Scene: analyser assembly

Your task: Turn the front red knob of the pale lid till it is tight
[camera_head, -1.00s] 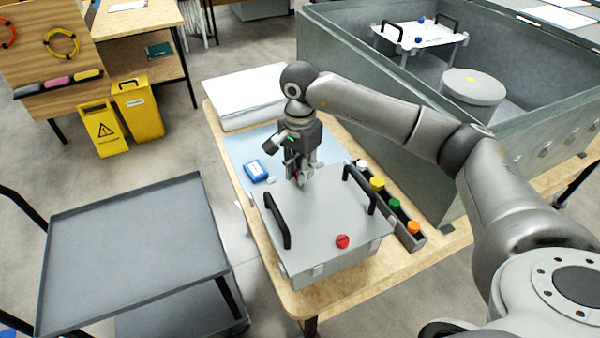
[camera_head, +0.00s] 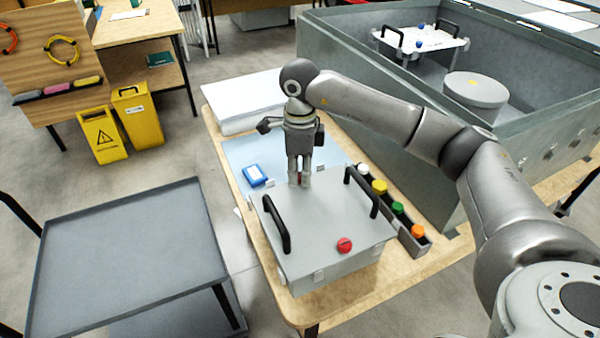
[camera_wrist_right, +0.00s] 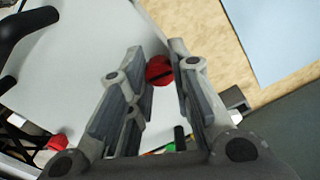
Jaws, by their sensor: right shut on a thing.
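The pale lid (camera_head: 315,225) lies on a grey box on the bench and has two black handles. One red knob (camera_head: 344,245) sits near its closer edge, clear of the gripper. Another red knob (camera_wrist_right: 159,70) is at the far edge, between the fingertips of my right gripper (camera_head: 299,183). In the head view the fingers hide most of that far knob. In the right wrist view it has a dark slot across it, and the fingers are closed on its sides. My left gripper is not in view.
A rack (camera_head: 402,215) of coloured caps stands along the lid's right side. A blue box (camera_head: 254,175) lies on the pale mat left of my gripper. A deep grey tank (camera_head: 385,130) rises behind my right arm. An empty grey cart (camera_head: 125,265) stands at left.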

